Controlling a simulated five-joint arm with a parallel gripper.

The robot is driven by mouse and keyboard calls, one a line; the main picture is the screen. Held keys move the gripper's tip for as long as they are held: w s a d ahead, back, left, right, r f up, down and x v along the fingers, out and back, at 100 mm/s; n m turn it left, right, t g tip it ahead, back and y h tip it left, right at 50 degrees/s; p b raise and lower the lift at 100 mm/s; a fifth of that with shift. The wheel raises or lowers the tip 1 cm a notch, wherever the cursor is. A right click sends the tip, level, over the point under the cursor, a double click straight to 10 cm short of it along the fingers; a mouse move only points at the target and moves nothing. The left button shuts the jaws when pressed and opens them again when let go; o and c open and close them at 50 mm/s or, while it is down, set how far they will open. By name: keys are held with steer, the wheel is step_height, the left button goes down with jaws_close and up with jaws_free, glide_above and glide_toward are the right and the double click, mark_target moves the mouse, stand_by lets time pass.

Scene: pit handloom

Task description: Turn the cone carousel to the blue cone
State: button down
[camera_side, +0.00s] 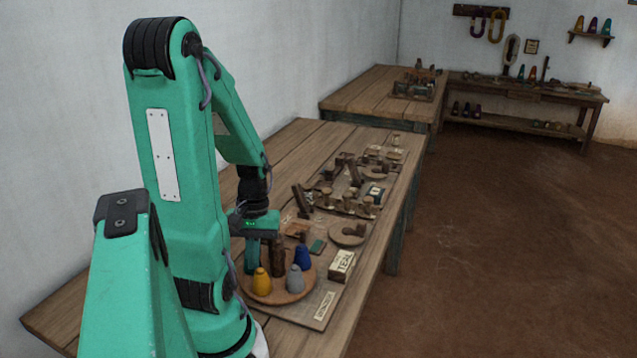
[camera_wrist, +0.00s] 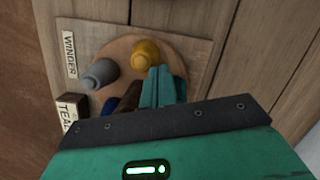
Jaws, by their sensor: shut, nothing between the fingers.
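The cone carousel (camera_side: 277,297) is a round wooden disc on a board on the near table. It bears a yellow cone (camera_side: 261,281) at the front left, a grey cone (camera_side: 295,279) at the front right and a blue cone (camera_side: 303,257) at the right. A brown post (camera_side: 278,258) stands near its middle. My gripper (camera_side: 252,268) points down over the carousel's left part, behind the yellow cone, shut and empty. In the wrist view the shut fingers (camera_wrist: 162,75) are beside the yellow cone (camera_wrist: 145,54); the blue cone (camera_wrist: 110,105) is mostly hidden. Whether the fingers touch anything is unclear.
A block reading TEAL (camera_side: 342,264) stands right of the carousel, and a WINDER label (camera_side: 325,305) lies in front of it. A round wooden piece (camera_side: 346,236) and several small wooden parts are farther along the table. The brown floor at right is clear.

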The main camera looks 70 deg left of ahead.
steer(key=s+v, duration=0.1)
steer(key=v, duration=0.9)
steer(key=shift+s+a, duration=0.2)
steer(key=shift+s, duration=0.05)
steer(key=c, duration=1.8)
jaws_free()
steer(key=o, duration=0.8)
steer(key=shift+w+r, duration=0.2)
steer(key=shift+w, duration=0.35)
steer(key=shift+c, duration=0.2)
steer(key=shift+o, duration=0.2)
steer(key=w, duration=0.1)
steer(key=w+r+n+t+y, duration=0.1)
steer(key=w, duration=0.1)
steer(key=w+d+r+y, duration=0.1)
steer(key=shift+w+d+n, duration=0.1)
steer(key=shift+w+n, duration=0.2)
steer(key=shift+w, duration=0.05)
steer(key=shift+f, duration=0.2)
steer(key=shift+f, duration=3.75)
steer(key=shift+c, duration=0.2)
